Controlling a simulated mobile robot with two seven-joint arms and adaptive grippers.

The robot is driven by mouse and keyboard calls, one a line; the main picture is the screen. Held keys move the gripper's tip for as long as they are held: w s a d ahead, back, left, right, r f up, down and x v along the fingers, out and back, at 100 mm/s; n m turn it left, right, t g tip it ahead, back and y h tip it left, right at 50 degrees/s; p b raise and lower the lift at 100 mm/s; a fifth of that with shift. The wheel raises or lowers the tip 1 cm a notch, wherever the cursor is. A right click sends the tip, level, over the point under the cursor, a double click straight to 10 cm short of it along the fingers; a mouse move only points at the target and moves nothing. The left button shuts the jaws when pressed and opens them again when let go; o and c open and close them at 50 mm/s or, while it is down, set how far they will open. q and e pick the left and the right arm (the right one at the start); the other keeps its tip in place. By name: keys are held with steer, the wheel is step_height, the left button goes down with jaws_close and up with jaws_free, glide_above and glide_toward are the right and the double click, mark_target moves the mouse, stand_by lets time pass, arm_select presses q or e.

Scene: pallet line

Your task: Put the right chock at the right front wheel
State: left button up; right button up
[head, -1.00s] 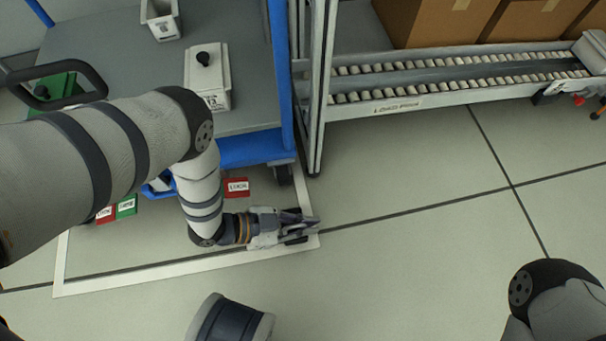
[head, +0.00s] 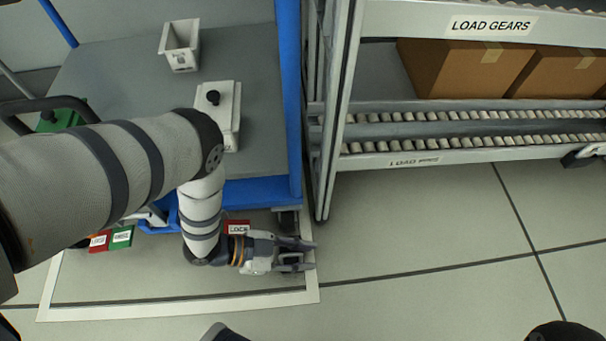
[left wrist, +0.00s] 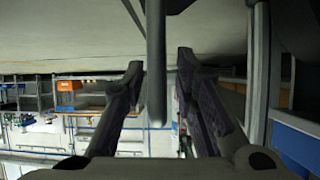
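My left gripper (head: 305,255) is low at the cart's front right corner, inside the white floor frame. Its two fingers point right and are apart. The right front wheel (head: 288,222) is a dark caster under the cart corner, just above the gripper in the head view. In the left wrist view the fingers (left wrist: 160,75) are spread, with a thin grey bar (left wrist: 156,60) showing between them; I cannot tell what it belongs to or whether it touches a finger. I cannot make out the right chock.
The cart deck (head: 110,80) carries an open white bin (head: 181,47) and a white box with a black knob (head: 228,115). A roller rack (head: 420,158) with cartons stands close to the right. Red and green labels (head: 122,237) sit below the cart.

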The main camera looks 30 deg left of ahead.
arm_select(q)
steer(key=shift+a+r+p, duration=0.15)
steer(key=shift+r+p, duration=0.15)
steer(key=shift+r, duration=0.05)
steer(key=p+v, duration=0.4)
steer(key=v, duration=0.8)
steer(key=s+f+n+g+y, duration=0.2)
steer(key=s+n+g+y, duration=0.65)
steer(key=s, duration=1.85)
steer(key=s+a+r+n+g+y, duration=0.1)
steer(key=s+r+g, duration=0.7)
steer(key=s+r, duration=0.8)
steer(key=shift+s+a+r+n+y, duration=0.2)
steer(key=shift+s+a+n+y, duration=0.3)
steer(key=shift+n, duration=0.75)
